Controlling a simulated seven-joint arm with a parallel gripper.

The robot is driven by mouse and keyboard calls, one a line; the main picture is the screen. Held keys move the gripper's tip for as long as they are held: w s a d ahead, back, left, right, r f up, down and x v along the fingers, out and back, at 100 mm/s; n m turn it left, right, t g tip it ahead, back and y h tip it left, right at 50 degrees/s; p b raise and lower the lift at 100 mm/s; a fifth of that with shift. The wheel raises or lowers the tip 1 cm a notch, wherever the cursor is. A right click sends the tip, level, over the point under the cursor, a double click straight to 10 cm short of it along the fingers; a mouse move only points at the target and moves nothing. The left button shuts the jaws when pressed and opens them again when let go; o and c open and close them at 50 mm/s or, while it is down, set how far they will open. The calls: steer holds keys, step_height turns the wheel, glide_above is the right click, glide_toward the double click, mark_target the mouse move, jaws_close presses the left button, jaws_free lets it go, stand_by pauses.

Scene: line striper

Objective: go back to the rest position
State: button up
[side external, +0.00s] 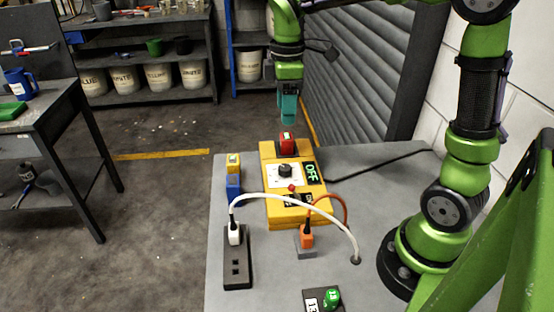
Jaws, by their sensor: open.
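My gripper (288,110), with teal fingers, points down above the far end of the yellow control box (283,216). A red block with a small light-coloured top (287,144) is at that end of the box, just below the fingertips. A gap seems to lie between them, but I cannot tell its exact size. The gripper is open and I see nothing held in it.
On the grey table (382,211) stand a blue-and-yellow block (233,176), a black socket strip (237,270) with a white plug (234,234), an orange plug (306,237), and a green knob (332,297). White and orange cables arch over the front. The table's right middle is mostly clear.

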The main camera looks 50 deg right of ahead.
steer(key=shift+r, duration=0.3)
steer(key=s+a+m+t+y, duration=0.1)
steer(key=s+a+m+t, duration=0.1)
steer(key=s+m, duration=0.4)
steer(key=s+a+r+m+t+y, duration=0.1)
steer(key=s+a+m+t, duration=0.2)
steer(key=s+m+t, duration=0.2)
steer(key=shift+s+a+r+m, duration=0.2)
steer(key=shift+s+r+m, duration=0.05)
steer(key=shift+s+m, duration=0.85)
